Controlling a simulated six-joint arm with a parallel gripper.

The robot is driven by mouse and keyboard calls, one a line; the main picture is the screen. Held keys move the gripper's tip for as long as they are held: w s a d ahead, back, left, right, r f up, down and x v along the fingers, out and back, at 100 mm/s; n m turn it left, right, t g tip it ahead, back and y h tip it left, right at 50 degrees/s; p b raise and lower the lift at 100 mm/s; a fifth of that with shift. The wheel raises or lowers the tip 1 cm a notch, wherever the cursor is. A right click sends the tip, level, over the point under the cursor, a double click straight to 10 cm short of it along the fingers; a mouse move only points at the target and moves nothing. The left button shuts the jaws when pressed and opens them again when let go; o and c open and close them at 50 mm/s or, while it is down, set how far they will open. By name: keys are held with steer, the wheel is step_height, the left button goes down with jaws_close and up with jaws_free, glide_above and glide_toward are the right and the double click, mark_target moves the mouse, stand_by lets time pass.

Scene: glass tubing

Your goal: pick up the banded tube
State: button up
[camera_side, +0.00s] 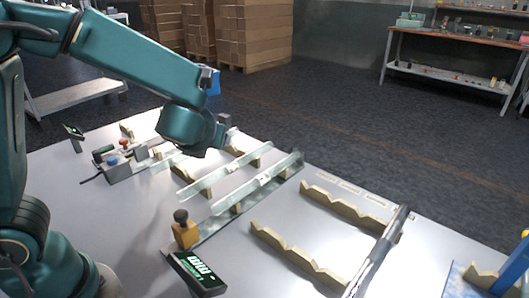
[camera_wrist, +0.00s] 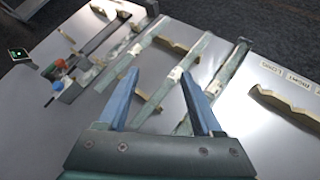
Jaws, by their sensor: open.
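Several clear glass tubes lie roughly parallel on notched wooden supports. In the side view, one tube (camera_side: 218,175) lies left of another tube (camera_side: 248,191); small pale marks show near their middles. In the wrist view, a middle tube (camera_wrist: 191,58) with a pale mark runs between my fingers, with another tube (camera_wrist: 148,36) to its left and one (camera_wrist: 236,58) to its right. I cannot tell which one is the banded tube. My gripper (camera_wrist: 160,74) is open and empty above the tubes; it also shows in the side view (camera_side: 228,134), where its fingers are mostly unclear.
A yellow block with a dark knob (camera_side: 184,230) and a display (camera_side: 196,272) stand in front. A fixture with coloured knobs (camera_side: 117,162) stands at left.

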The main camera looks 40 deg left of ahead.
mark_target(260, 181)
steer(key=w+d+f+m, duration=0.1)
steer(key=d+f+m, duration=0.1)
steer(key=w+d+f+m+t, duration=0.1)
steer(key=w+f+m, duration=0.1)
steer(key=m, duration=0.1)
steer(key=w+d+f+m, duration=0.2)
steer(key=shift+d+m+t+h, duration=0.3)
steer(key=shift+m+t+h, duration=0.1)
steer(key=shift+m, duration=0.8)
steer(key=f, duration=0.1)
steer(key=d+f, duration=0.1)
steer(key=f, duration=0.1)
steer(key=d+f, duration=0.1)
steer(key=shift+s+d+f, duration=0.15)
steer(key=shift+s, duration=0.15)
steer(key=shift+w+f+h, duration=0.1)
steer(key=shift+f+h, duration=0.1)
steer(key=shift+h, duration=0.1)
steer(key=shift+x, duration=2.25)
jaws_close()
